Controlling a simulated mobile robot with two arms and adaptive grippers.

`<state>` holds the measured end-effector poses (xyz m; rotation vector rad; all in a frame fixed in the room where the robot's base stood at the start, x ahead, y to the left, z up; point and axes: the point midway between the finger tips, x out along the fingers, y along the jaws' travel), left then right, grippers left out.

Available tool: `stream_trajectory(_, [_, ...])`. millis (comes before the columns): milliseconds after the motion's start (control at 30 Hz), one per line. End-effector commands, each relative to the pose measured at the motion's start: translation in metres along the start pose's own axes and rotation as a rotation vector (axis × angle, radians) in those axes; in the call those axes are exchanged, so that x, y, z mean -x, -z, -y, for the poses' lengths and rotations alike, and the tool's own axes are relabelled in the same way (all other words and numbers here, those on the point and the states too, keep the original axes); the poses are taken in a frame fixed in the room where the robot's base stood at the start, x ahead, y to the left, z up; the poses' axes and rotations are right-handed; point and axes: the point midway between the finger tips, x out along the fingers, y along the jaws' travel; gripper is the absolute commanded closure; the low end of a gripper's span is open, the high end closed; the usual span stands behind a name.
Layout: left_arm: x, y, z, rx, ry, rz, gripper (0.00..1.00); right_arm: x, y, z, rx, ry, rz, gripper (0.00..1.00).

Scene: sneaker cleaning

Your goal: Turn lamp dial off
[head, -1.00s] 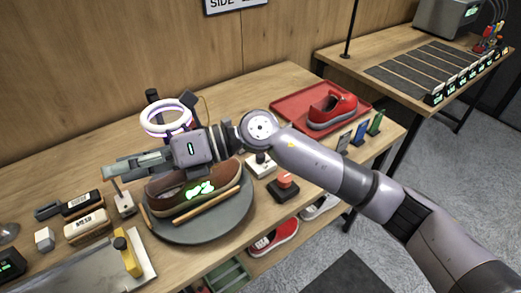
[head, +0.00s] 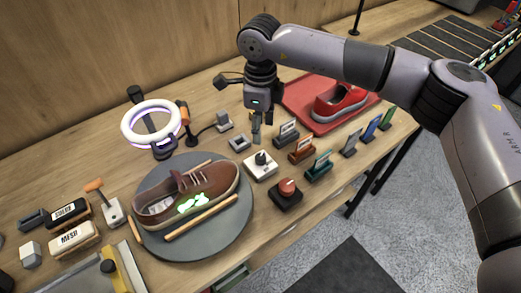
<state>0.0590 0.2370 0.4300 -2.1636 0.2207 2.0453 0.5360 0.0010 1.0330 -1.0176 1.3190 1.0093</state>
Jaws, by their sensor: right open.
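A ring lamp (head: 151,126) with a bright, pale purple-white ring stands at the back left. A small white box with a black knob (head: 262,160), which looks like the dial, sits on the table right of the turntable. My right gripper (head: 256,138) points down just behind this box. Its fingers are small in the picture and appear apart from the knob, with nothing held. My left gripper is not in view.
A brown shoe (head: 190,192) and a wooden stick lie on the grey turntable (head: 235,235). A red-button box (head: 287,190) and several card holders stand close by on the right. A red tray (head: 290,96) holds a red shoe (head: 340,100).

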Motion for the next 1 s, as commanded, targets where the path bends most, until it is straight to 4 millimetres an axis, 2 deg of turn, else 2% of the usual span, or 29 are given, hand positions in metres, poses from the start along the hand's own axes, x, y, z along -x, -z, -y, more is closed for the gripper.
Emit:
stream_trajectory(100, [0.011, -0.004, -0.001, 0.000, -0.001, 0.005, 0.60, -0.025, 0.001, -0.001, -0.001, -0.005, -0.003, 0.54])
stream_trajectory(167, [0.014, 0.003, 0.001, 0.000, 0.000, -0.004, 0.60, -0.039, 0.001, -0.001, 0.000, -0.005, -0.003, 0.54])
stream_trajectory(333, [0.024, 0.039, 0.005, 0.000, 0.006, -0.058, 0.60, -0.074, 0.000, -0.001, -0.002, -0.004, -0.001, 0.54])
stream_trajectory(400, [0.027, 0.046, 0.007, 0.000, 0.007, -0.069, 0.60, -0.087, 0.000, -0.002, 0.000, -0.004, -0.001, 0.54])
stream_trajectory(500, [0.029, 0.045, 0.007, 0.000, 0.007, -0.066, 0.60, -0.102, 0.000, -0.001, 0.000, -0.003, 0.000, 0.54])
stream_trajectory(700, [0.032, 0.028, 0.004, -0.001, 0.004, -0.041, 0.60, -0.117, 0.000, -0.001, 0.000, -0.002, 0.001, 0.54])
stream_trajectory(1000, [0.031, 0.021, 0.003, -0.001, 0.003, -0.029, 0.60, -0.119, -0.001, -0.001, 0.000, -0.001, 0.002, 0.54])
